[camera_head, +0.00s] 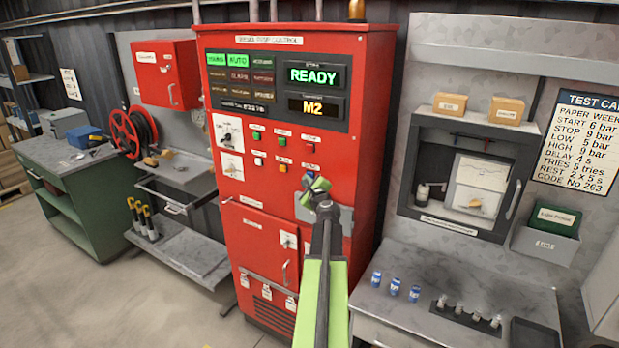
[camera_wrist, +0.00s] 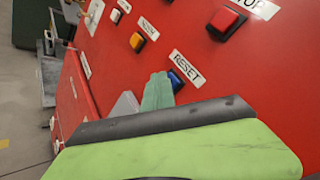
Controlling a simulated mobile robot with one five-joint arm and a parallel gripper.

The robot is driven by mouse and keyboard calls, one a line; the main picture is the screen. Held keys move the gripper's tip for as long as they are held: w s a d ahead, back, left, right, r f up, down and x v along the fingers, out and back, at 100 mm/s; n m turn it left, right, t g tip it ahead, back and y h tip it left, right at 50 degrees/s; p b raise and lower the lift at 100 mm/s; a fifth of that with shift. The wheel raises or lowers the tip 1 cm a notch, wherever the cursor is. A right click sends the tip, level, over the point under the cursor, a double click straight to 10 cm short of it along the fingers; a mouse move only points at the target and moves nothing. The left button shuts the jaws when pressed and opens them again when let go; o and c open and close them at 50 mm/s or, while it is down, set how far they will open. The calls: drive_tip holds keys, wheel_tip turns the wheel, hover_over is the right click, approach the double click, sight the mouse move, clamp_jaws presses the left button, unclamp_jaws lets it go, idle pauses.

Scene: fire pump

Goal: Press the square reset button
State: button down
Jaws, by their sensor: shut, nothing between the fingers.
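The square blue reset button (camera_wrist: 176,80) sits on the red panel beside a white RESET label in the wrist view. The green tip of my gripper (camera_wrist: 157,92) is shut and empty, just left of the button and overlapping its near edge in the picture. I cannot tell whether the tip touches the button. In the head view my gripper (camera_head: 316,187) is in front of the lower right of the button rows on the red pump cabinet (camera_head: 345,120) and mostly hides the reset button.
A red stop button (camera_wrist: 226,20) and an orange button (camera_wrist: 137,40) are close by on the panel. The cabinet display reads READY and M2. A grey workbench (camera_head: 455,285) with blue cans (camera_head: 395,286) stands to the right.

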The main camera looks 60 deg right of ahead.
drive_tip(key=shift+a, duration=0.75)
drive_tip(key=a, duration=0.5)
idle(0.7)
